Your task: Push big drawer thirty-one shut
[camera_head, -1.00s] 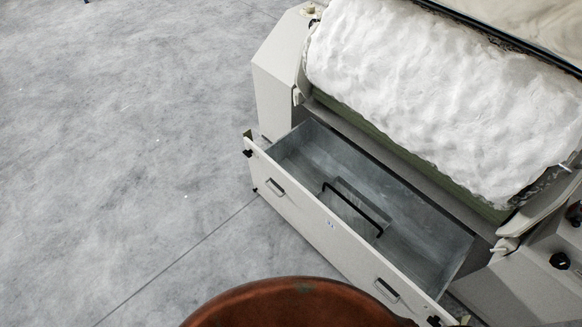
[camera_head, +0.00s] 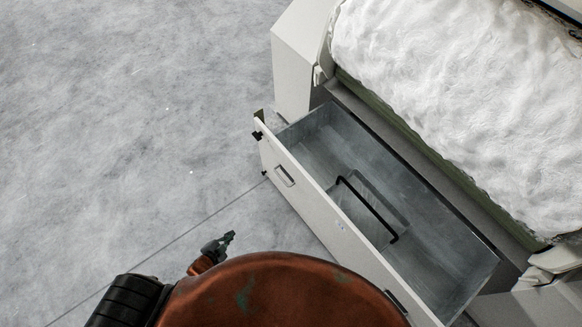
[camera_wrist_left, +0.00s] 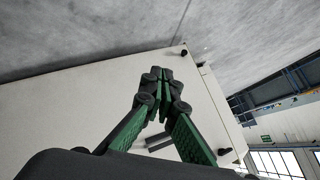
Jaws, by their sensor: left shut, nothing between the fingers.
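The big drawer (camera_head: 318,214) stands pulled out of the machine, its pale front facing the lower left. Its number is too small to read for certain now. A grey handle (camera_head: 284,175) sits near the front's left end; another is partly hidden behind my orange body at the bottom. Inside the grey metal drawer is a black bar-like handle (camera_head: 366,207). My left gripper (camera_head: 229,238) is shut and empty, left of the drawer front and apart from it in the head view. In the left wrist view its fingers (camera_wrist_left: 161,72) point toward the pale drawer front (camera_wrist_left: 75,110). My right gripper is not in view.
The machine's white fibre roll (camera_head: 450,110) lies above and behind the drawer. A pale side housing (camera_head: 292,60) stands at the drawer's far left. The grey concrete floor (camera_head: 120,130) to the left is clear.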

